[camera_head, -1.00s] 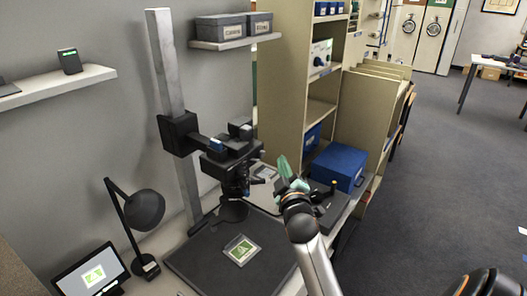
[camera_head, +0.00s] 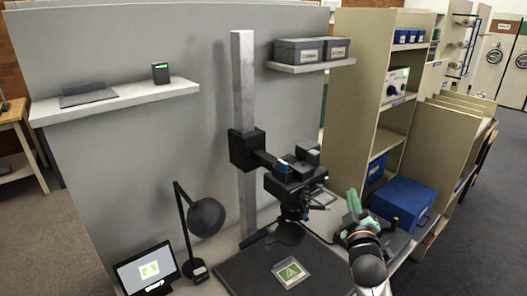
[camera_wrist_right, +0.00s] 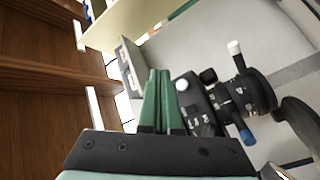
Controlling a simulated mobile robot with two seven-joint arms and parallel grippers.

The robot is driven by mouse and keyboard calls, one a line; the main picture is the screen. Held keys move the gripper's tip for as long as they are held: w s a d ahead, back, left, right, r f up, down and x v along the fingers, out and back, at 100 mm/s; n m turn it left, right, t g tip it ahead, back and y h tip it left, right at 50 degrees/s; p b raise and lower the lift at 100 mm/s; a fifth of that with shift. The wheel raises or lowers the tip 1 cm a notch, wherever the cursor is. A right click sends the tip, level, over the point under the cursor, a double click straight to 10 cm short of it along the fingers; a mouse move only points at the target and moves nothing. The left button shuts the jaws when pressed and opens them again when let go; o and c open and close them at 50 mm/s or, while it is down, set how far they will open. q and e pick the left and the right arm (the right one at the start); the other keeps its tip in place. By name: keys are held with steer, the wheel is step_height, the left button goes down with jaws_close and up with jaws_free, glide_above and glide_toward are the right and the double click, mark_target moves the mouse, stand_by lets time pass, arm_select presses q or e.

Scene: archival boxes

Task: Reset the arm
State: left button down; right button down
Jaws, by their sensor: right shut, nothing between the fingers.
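My right gripper (camera_head: 352,203) has pale green fingers and points upward in the head view, just right of the camera on the copy stand. In the right wrist view, its two green fingers (camera_wrist_right: 161,100) lie side by side, shut and empty. The black camera and its knobs (camera_wrist_right: 225,100) show to the right of the fingers there, and I cannot tell the exact gap. My left gripper is in neither current view.
The copy stand's column (camera_head: 243,130) rises behind a dark baseboard (camera_head: 245,270) holding a green-and-white card (camera_head: 291,272). A desk lamp (camera_head: 206,215) and tablet (camera_head: 147,268) stand left. A blue box (camera_head: 404,203) sits right of my gripper, beside beige shelving (camera_head: 355,90).

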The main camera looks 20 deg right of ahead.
steer(key=s+a+f+g+y, duration=0.2)
steer(key=s+a+f+y, duration=0.35)
steer(key=a+f, duration=0.55)
steer(key=s+a+f+g+y, duration=0.2)
steer(key=s+a+f+y, duration=0.3)
steer(key=a+f, duration=0.6)
steer(key=s+a+f+m+g, duration=0.1)
steer(key=s+a+f, duration=0.1)
steer(key=s+f, duration=0.2)
steer(key=s+a+f+g+y, duration=0.1)
steer(key=s+a+f+g, duration=0.1)
steer(key=s, duration=0.6)
step_height(320, 180, down, 2)
steer(key=shift+a+f+m, duration=0.1)
steer(key=shift+a+m, duration=0.3)
steer(key=shift+a, duration=0.45)
